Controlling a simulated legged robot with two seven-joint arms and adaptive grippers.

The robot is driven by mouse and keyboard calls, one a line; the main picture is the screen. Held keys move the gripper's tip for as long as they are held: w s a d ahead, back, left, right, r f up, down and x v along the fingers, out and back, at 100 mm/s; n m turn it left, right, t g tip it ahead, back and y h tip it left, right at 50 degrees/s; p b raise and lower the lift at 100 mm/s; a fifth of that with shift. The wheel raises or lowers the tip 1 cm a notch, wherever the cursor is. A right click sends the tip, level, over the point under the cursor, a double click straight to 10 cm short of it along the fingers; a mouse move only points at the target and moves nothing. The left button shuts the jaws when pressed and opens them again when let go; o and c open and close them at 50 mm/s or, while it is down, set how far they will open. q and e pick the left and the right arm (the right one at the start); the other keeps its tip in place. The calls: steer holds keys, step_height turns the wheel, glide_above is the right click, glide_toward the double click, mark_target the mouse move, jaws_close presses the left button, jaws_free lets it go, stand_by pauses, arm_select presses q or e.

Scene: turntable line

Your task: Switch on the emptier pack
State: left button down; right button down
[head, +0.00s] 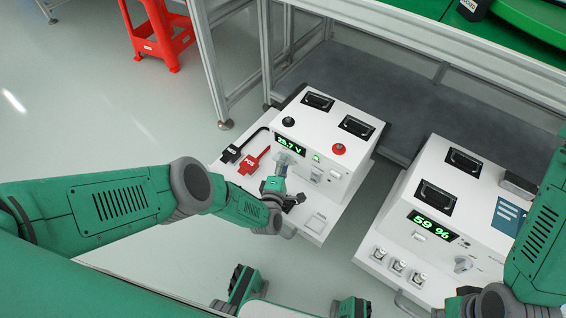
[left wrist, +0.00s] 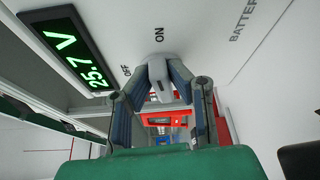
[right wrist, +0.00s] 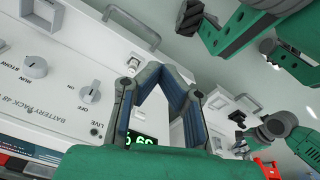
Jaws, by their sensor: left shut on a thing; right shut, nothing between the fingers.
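The left pack (head: 322,140) is a white box whose green display (head: 290,145) reads 25.7 V; the left wrist view shows this display (left wrist: 68,47) too. My left gripper (head: 281,166) is shut on the grey knob (left wrist: 158,62) between OFF and ON marks on that pack; the fingers partly cover it, so I cannot tell its setting. In the right wrist view my right gripper (right wrist: 160,72) is shut and empty, near the right pack's knobs (right wrist: 90,91).
A red clamp (head: 254,159) and a black clamp (head: 245,144) lie on the left pack's left side. A narrow gap separates the packs. A metal frame (head: 215,70) stands behind, with a red stool (head: 158,35) farther back.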

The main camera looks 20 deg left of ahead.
mark_target(287, 139)
arm_select(q)
steer(key=shift+s+d+f+m+t, duration=0.2)
steer(key=shift+f+m+t, duration=0.15)
steer(key=shift+m, duration=0.45)
steer(key=c, duration=1.5)
jaws_free()
steer(key=shift+w, duration=0.15)
steer(key=shift+r, duration=0.1)
steer(key=shift+w+r, duration=0.15)
steer(key=shift+r, duration=0.4)
step_height(287, 139, up, 7)
steer(key=shift+a+r, duration=0.1)
steer(key=shift+r, duration=0.7)
